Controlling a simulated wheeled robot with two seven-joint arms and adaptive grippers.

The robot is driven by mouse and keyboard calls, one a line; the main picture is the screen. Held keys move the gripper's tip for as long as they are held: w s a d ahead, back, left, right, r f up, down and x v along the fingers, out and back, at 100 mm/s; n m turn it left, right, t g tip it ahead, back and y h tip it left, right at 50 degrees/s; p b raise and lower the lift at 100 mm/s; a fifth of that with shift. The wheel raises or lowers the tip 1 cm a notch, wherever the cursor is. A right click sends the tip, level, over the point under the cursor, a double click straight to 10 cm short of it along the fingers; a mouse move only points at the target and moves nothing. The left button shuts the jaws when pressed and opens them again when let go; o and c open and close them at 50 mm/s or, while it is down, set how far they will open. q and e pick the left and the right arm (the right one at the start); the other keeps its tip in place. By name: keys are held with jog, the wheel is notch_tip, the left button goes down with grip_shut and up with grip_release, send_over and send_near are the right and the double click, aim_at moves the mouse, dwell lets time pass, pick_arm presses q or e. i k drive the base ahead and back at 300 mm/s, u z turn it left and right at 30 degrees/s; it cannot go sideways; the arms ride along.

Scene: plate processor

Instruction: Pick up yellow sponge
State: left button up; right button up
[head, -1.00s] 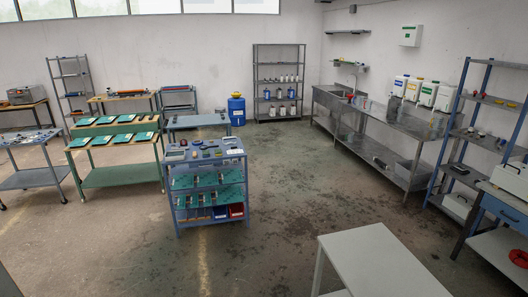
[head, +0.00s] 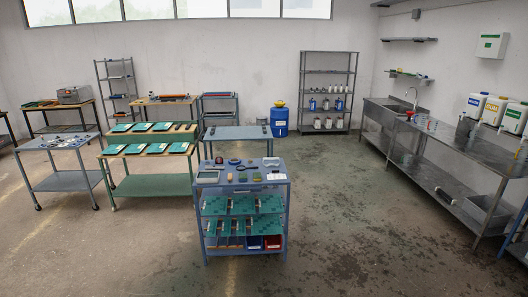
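A small yellowish block (head: 243,177), possibly the yellow sponge, lies on the top of the blue cart (head: 211,180). It is too small to be sure. A dark green block (head: 257,177) lies just right of it. Several other small items share the cart top, including a dark round one (head: 235,162) and a white piece (head: 271,162). Neither of my grippers shows in the head view.
The cart's lower shelves hold green boards (head: 243,206) and red and blue bins (head: 272,242). Green-topped tables stand left of it, a blue barrel (head: 279,122) behind it, and a steel sink counter (head: 440,148) at right. The floor (head: 350,230) before and right of the cart is clear.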

aim_at(256, 176)
jog(key=i, duration=3.45)
jog(key=z, duration=2.05)
jog(key=i, duration=1.25)
jog(key=u, duration=3.7)
jog(key=k, duration=0.45)
jog(key=u, duration=0.4)
jog(key=i, duration=0.25)
jog(key=z, duration=0.25)
